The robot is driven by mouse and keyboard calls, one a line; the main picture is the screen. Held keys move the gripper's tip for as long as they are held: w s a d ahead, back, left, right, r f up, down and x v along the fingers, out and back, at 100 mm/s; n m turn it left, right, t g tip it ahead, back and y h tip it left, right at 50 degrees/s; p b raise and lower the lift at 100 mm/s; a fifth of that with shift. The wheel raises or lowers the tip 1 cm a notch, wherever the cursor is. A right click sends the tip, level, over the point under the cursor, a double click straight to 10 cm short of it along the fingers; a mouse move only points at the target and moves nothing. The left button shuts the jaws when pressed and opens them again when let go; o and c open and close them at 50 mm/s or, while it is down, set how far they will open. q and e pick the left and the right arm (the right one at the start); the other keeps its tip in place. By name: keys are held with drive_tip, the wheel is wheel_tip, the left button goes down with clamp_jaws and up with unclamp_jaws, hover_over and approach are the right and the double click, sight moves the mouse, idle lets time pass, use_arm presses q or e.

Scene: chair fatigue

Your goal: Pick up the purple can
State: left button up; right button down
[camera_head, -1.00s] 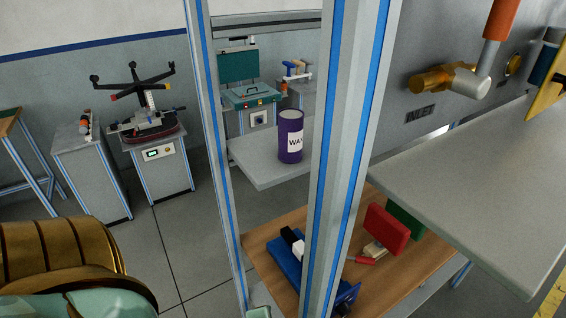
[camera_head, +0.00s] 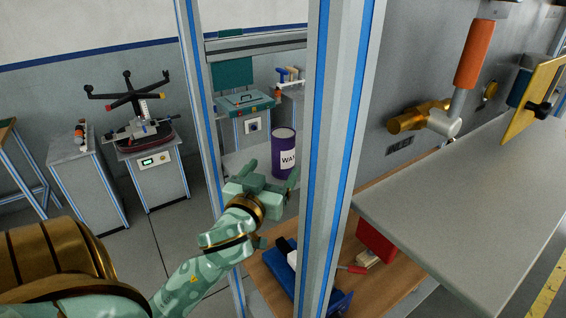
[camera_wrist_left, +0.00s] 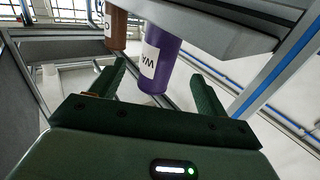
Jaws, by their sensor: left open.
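The purple can (camera_head: 283,152), with a white label, stands upright on a grey shelf (camera_head: 240,160) seen between two frame posts. It also shows in the left wrist view (camera_wrist_left: 160,68), between the lines of the two fingers. My left gripper (camera_head: 272,175) is open and empty, just in front of the can and low beside it, and hides part of the shelf. In the left wrist view the gripper (camera_wrist_left: 160,85) spans wider than the can. I cannot tell whether the can is within reach of the fingertips. My right gripper is not in view.
A brown cylinder (camera_wrist_left: 116,30) is beside the can in the left wrist view. A thick post with blue strips (camera_head: 340,150) stands right of the can, a thinner post (camera_head: 197,110) left. Below is a wooden table (camera_head: 390,285) with a red box (camera_head: 375,240). A grey counter (camera_head: 460,190) is right.

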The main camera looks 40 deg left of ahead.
sight(279, 159)
use_arm(q)
drive_tip(key=x, duration=0.3)
drive_tip(key=shift+w+r, duration=0.25)
drive_tip(key=shift+w+a+p, duration=0.2)
drive_tip(key=shift+w+p, duration=0.15)
drive_tip(key=shift+w, duration=0.05)
drive_tip(key=p+x, duration=0.1)
drive_tip(key=x, duration=0.4)
drive_tip(key=shift+s, duration=0.1)
drive_tip(key=shift+c, duration=0.4)
drive_tip(key=c, duration=1)
drive_tip(key=shift+c, duration=1)
